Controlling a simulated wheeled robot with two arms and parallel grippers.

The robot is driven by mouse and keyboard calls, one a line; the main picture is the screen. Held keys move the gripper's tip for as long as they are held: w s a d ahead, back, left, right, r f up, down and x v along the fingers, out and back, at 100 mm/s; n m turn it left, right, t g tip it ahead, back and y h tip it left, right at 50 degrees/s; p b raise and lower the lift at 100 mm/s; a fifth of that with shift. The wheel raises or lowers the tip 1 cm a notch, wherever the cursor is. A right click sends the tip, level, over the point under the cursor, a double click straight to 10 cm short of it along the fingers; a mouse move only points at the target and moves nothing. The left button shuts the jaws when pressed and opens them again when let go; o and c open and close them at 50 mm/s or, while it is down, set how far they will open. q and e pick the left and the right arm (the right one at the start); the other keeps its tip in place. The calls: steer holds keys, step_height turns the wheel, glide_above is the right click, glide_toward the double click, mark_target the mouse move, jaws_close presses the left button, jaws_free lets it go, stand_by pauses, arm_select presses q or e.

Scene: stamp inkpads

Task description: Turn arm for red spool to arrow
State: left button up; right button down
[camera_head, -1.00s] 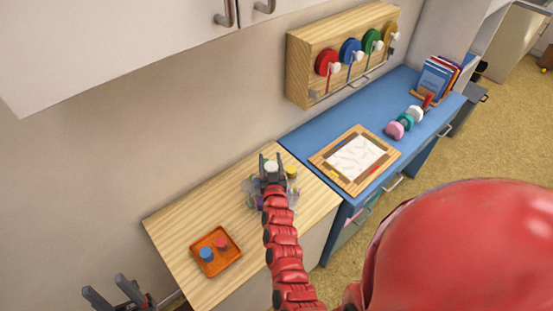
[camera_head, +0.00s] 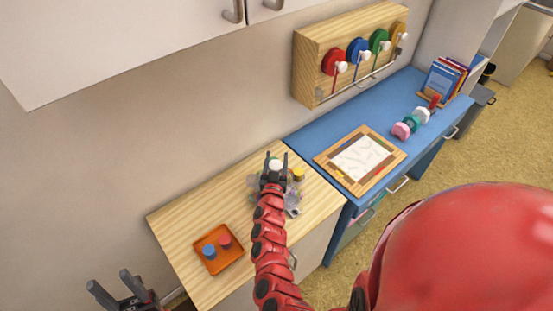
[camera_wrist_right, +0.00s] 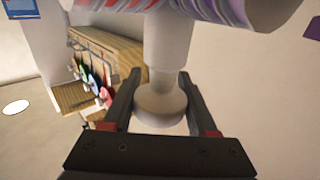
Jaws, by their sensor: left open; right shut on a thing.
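The red spool (camera_head: 334,62) is the leftmost spool on a wooden wall board (camera_head: 308,80). A white knob (camera_head: 341,67) sits at its front, with a thin red strand hanging below. An arrow is too small to make out. My right gripper (camera_head: 274,172) is over the wooden counter, well below and left of the spool. It is shut on a pale round-knobbed handle, which shows between the fingers in the right wrist view (camera_wrist_right: 161,106). My left gripper (camera_head: 122,290) is open and empty at the lower left, in front of the counter.
Blue, green and yellow spools (camera_head: 379,41) share the board. An orange tray (camera_head: 218,263) with blue and red pieces is on the wooden counter (camera_head: 185,225). Clear items and a yellow-topped jar (camera_head: 298,174) stand near my right gripper. The blue counter (camera_head: 318,133) holds a framed sheet (camera_head: 361,158).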

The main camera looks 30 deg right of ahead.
steer(key=shift+c, duration=1)
jaws_free()
steer(key=shift+s+a+f, duration=0.15)
steer(key=shift+s+a, duration=0.25)
steer(key=b+v, duration=0.4)
steer(key=v, duration=1.2)
steer(key=shift+s, duration=0.25)
